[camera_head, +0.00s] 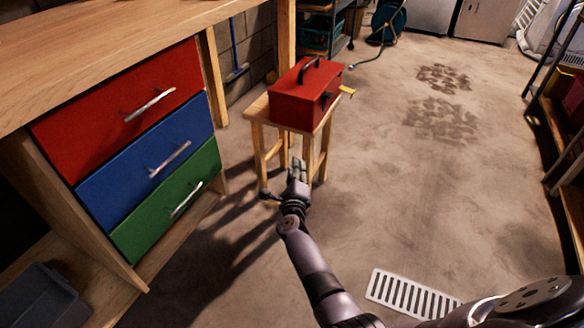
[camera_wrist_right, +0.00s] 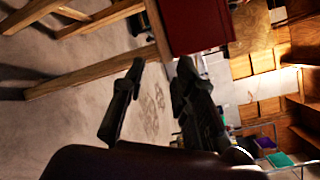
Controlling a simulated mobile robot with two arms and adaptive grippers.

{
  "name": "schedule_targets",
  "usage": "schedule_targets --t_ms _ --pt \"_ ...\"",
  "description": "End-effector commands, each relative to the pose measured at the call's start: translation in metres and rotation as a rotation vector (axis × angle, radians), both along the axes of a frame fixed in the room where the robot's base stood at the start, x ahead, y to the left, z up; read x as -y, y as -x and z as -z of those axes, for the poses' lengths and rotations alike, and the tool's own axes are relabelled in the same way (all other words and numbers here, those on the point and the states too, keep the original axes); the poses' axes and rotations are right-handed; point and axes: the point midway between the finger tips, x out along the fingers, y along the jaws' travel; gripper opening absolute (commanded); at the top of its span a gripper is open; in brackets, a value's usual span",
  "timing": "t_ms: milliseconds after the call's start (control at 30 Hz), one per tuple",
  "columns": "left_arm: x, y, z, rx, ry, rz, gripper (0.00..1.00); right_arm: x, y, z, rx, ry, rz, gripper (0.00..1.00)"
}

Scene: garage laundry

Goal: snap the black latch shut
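A red toolbox (camera_head: 300,97) with a black top handle stands on a small wooden stool (camera_head: 257,108). A small black latch (camera_head: 325,98) shows on its right-facing side; I cannot tell its exact position. A small yellow piece (camera_head: 347,90) sticks out beside it. My right gripper (camera_head: 298,166) is in front of the stool, below the toolbox and apart from it. In the right wrist view its two fingers (camera_wrist_right: 162,75) are spread with nothing between them. The toolbox's red side (camera_wrist_right: 200,22) shows above the fingertips there; the latch is not clear in that view. My left gripper is not in view.
A workbench with red, blue and green drawers (camera_head: 150,170) stands at the left. A grey bin (camera_head: 42,298) is at the lower left. Shelving (camera_head: 562,120) lines the right side. A floor grate (camera_head: 410,296) lies near the bottom. The concrete floor (camera_head: 390,190) right of the stool is clear.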

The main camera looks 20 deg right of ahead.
Motion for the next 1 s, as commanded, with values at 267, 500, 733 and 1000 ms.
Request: schedule_targets --t_ms 267,500,733,1000 --pt "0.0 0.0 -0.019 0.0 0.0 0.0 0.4 -0.013 0.011 0.012 -0.099 0.116 -0.069 0.27" --pt "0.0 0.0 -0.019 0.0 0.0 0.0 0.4 -0.014 0.011 0.015 -0.105 0.124 -0.074 0.27" --pt "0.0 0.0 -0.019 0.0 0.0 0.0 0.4 -0.014 0.011 0.014 -0.104 0.123 -0.072 0.27" --pt "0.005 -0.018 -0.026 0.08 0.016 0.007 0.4 -0.028 0.023 -0.006 -0.125 0.322 -0.19 0.27"
